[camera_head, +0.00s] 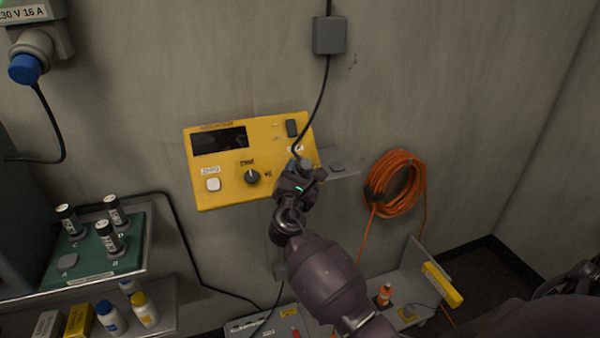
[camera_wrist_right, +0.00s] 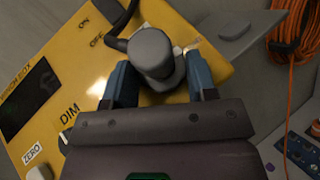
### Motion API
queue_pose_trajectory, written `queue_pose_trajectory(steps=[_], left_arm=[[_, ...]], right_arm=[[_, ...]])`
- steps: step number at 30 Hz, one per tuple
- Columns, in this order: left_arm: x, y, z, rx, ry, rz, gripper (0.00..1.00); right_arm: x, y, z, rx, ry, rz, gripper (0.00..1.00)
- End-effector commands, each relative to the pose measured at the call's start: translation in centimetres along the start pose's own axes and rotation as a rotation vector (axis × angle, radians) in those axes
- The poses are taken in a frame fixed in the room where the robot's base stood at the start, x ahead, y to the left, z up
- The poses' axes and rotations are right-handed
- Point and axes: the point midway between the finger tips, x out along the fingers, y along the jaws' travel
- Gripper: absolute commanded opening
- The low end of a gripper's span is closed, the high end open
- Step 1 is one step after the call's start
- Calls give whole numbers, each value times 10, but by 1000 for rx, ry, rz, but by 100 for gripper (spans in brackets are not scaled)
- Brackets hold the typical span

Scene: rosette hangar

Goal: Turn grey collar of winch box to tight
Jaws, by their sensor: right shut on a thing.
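The yellow winch box (camera_head: 225,190) hangs on the wall in the middle of the head view. It has a dark display, a white button, a dark knob and a switch. My right gripper (camera_head: 300,174) is at its lower right part. In the right wrist view the gripper (camera_wrist_right: 160,80) has its two blue-grey fingers on either side of the grey collar (camera_wrist_right: 150,48), shut on it. A black cable leaves the collar. The collar's marks are hidden, so I cannot tell its turn position. My left gripper is not in view.
A small grey shelf (camera_head: 342,172) juts out right of the box. An orange cable coil (camera_head: 397,188) hangs farther right. At lower left, a green tray (camera_head: 85,268) bears black-and-white cylinders, with bottles below. A grey junction box (camera_head: 328,35) is above.

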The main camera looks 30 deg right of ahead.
Motion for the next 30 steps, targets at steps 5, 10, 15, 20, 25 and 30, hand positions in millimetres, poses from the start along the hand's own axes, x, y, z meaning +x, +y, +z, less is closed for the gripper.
queue_pose_trajectory(steps=[5,10,15,20,25,30], left_arm=[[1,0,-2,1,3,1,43],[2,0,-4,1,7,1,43],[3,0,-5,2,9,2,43],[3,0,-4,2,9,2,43],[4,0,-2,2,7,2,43],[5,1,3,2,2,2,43]], right_arm=[[0,0,0,2,1,0,66],[0,0,0,1,0,0,78],[0,0,0,1,0,1,78],[-10,0,-1,0,2,0,78],[-38,-1,-2,1,3,0,78],[-69,-1,-2,1,3,0,78]])
